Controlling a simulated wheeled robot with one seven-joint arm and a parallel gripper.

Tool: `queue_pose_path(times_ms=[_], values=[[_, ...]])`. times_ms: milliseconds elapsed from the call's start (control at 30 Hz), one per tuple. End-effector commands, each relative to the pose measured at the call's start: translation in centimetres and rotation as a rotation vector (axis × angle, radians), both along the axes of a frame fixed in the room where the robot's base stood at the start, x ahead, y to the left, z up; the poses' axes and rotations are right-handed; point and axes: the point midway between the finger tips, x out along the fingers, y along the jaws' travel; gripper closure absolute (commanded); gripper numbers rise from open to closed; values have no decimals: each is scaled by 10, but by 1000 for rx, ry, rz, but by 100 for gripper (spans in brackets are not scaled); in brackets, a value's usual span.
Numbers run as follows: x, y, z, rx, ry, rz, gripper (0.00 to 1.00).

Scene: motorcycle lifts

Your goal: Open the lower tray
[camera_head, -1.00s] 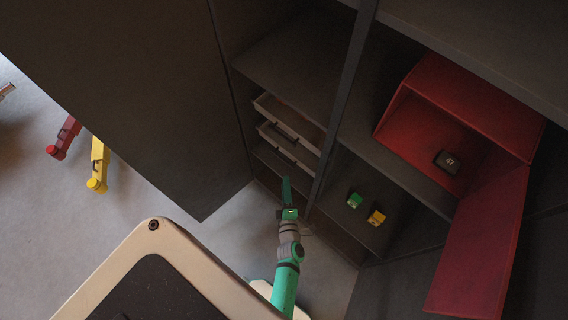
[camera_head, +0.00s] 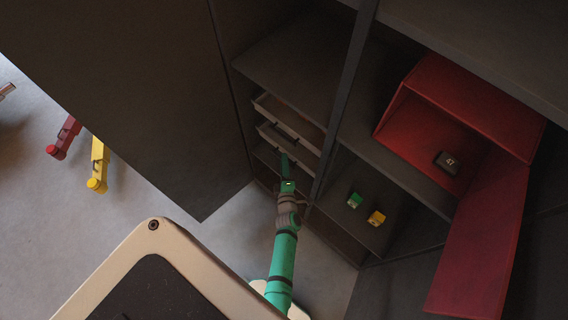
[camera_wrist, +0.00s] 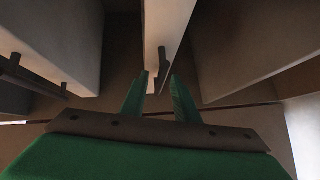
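Two pale-edged trays sit one above the other in the dark cabinet, the upper tray (camera_head: 290,122) and the lower tray (camera_head: 268,134). Both look pushed in or nearly so. My green gripper (camera_head: 285,157) reaches up to the lower tray's front and hides part of it. In the wrist view my gripper (camera_wrist: 160,78) is open, with a dark handle (camera_wrist: 162,62) on a pale tray front (camera_wrist: 166,22) between or just beyond its fingertips. Small gaps show beside the handle; I cannot tell how deep it sits. Another handle (camera_wrist: 30,78) lies left of the fingers.
A large dark cabinet door (camera_head: 140,100) stands open at the left. A divider (camera_head: 342,100) runs right of the trays. Beyond it are a red box (camera_head: 440,125) and small green (camera_head: 354,200) and yellow (camera_head: 376,218) blocks. Clear floor (camera_head: 240,225) lies below the trays.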

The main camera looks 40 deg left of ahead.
Motion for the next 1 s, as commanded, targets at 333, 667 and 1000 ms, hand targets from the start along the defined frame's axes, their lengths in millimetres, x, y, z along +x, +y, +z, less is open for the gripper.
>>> queue_pose_path(times_ms=[333, 667, 1000], values=[[0, 0, 0, 0, 0, 0, 100], [-13, 0, -1, 0, 3, -1, 100], [-83, 4, -2, 1, 7, -3, 100]])
